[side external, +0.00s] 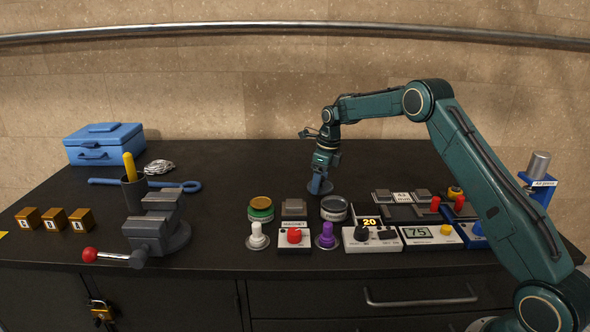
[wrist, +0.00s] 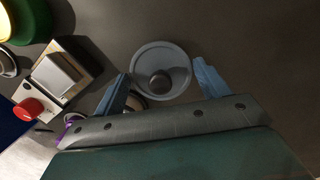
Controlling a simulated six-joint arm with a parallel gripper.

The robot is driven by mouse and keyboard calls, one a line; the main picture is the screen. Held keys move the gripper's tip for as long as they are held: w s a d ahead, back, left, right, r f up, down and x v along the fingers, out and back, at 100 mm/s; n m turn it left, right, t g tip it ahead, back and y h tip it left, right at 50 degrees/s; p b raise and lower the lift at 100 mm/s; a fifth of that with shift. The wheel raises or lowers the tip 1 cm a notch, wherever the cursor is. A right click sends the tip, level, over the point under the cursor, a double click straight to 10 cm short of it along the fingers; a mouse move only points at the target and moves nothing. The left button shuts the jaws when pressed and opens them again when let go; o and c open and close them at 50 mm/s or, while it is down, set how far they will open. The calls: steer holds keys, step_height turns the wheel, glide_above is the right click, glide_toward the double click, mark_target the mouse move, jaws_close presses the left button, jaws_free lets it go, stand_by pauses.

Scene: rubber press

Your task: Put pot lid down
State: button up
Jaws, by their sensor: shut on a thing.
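My gripper (side external: 321,178) is low over the dark table, behind the row of small devices. It is shut on the pot lid (side external: 319,188), a grey-blue round disc at or just above the table top; I cannot tell whether it touches. In the wrist view the lid (wrist: 174,52) shows as a grey circle with a darker round centre, between the two blue fingers of my gripper (wrist: 162,85). A dark grey round pot (side external: 334,209) stands just in front of my gripper in the side view.
A green can with a gold top (side external: 260,209), a magnet box with a red button (side external: 294,239) and control boxes (side external: 376,239) stand along the front. A vise (side external: 158,230) and blue toolbox (side external: 104,145) are at left. The table behind my gripper is clear.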

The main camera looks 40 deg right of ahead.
mark_target(326, 187)
steer(key=shift+f, duration=1.2)
steer(key=shift+f, duration=0.15)
steer(key=o, duration=1)
steer(key=shift+s+d+r, duration=0.1)
steer(key=shift+s+r, duration=0.15)
steer(key=shift+r, duration=1.8)
steer(key=shift+s+d+r, duration=0.15)
steer(key=shift+s+r, duration=0.15)
steer(key=shift+r, duration=1.75)
steer(key=shift+s+d+r, duration=0.1)
steer(key=shift+s+r, duration=0.15)
steer(key=shift+r, duration=1.8)
